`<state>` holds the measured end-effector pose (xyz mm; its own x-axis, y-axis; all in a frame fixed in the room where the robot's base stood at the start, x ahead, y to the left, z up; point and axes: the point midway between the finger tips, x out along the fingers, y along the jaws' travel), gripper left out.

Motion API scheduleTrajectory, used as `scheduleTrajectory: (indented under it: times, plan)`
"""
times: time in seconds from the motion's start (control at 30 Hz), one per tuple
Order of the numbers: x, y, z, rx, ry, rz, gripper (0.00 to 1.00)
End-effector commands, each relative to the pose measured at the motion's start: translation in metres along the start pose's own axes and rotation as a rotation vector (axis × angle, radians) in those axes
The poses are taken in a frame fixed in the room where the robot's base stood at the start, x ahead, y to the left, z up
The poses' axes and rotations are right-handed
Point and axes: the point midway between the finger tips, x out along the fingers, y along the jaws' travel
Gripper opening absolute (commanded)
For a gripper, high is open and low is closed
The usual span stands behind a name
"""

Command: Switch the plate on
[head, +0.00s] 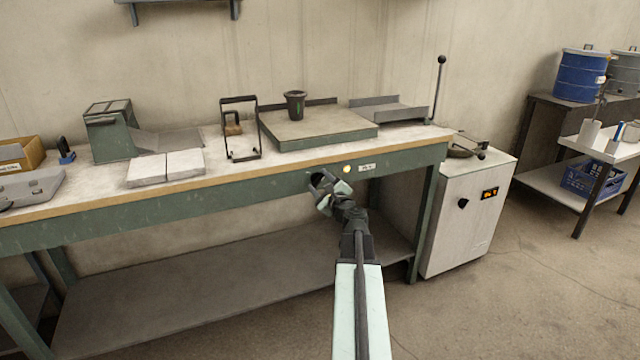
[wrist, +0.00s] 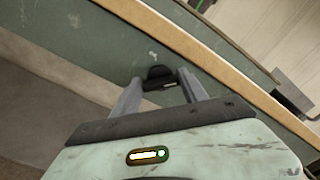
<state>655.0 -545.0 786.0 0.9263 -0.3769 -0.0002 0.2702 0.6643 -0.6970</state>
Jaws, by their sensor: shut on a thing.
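The plate (head: 318,128) is a thick grey-green slab on the workbench, with a dark cup (head: 295,104) on it. My gripper (head: 321,181) is at the bench's green front rail, below the plate. In the wrist view, my gripper (wrist: 158,88) has its fingers shut on a black rotary knob (wrist: 159,73) on that rail. The knob's lower part is partly hidden between the fingers. A round pale-yellow lamp (head: 347,169) and a small white label (head: 367,167) are on the rail just right of my gripper.
The workbench (head: 215,180) carries a wire-like frame (head: 239,128), white blocks (head: 166,166) and a grey tray (head: 388,108). A white cabinet (head: 465,215) with a black knob and lit display stands at right, near an upright lever (head: 438,90). The floor in front is clear.

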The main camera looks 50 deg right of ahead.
Motion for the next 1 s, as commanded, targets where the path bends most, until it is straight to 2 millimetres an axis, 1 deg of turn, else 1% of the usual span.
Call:
scheduleTrajectory:
  times: [0.17, 0.2, 0.27, 0.57, 0.67, 0.77, 1.0]
  plan:
    - [-0.001, 0.0, -0.001, 0.0, 0.002, -0.001, 0.1]
    - [-0.001, 0.0, -0.001, 0.0, 0.002, -0.001, 0.56]
    - [-0.001, 0.0, -0.001, 0.0, 0.002, -0.001, 0.73]
    - [-0.001, 0.0, 0.0, 0.0, 0.0, 0.0, 0.73]
    - [-0.005, 0.0, 0.0, 0.0, 0.0, -0.001, 0.73]
    - [-0.018, 0.0, 0.0, 0.0, 0.001, -0.001, 0.73]
    - [-0.066, 0.001, 0.0, 0.0, 0.002, -0.002, 0.73]
